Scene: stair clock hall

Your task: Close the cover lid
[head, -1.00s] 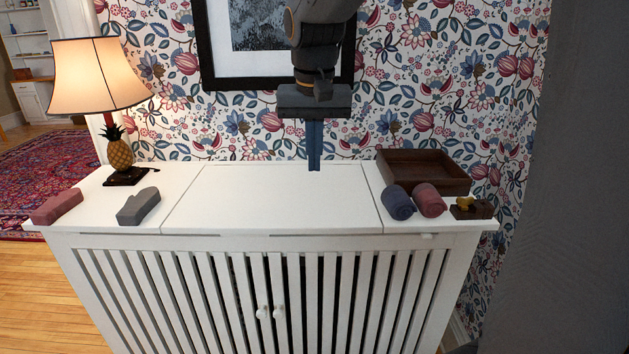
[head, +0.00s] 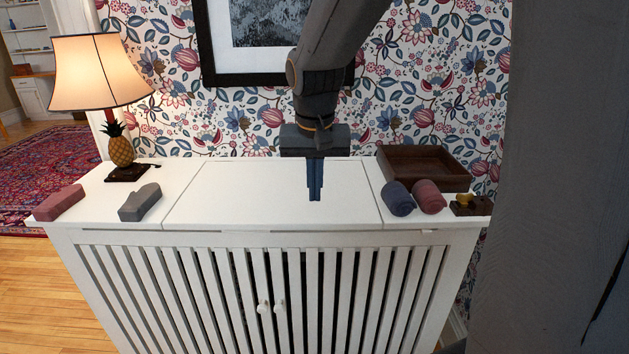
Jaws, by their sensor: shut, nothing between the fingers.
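The cover lid (head: 240,195) is a white panel in the middle of the white slatted cabinet's top. It lies flat and looks level with the top on both sides, with thin seams at its left and right edges. My gripper (head: 315,198) points down over the right half of the lid, with its two blue fingers together and nothing between them. I cannot tell whether the fingertips touch the lid or hover just above it.
Left of the lid are a pineapple lamp (head: 121,150), a pink block (head: 59,203) and a grey block (head: 139,202). On the right are a brown tray (head: 424,170), a blue roll (head: 398,198), a red roll (head: 429,197) and a small dark wooden piece (head: 470,206).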

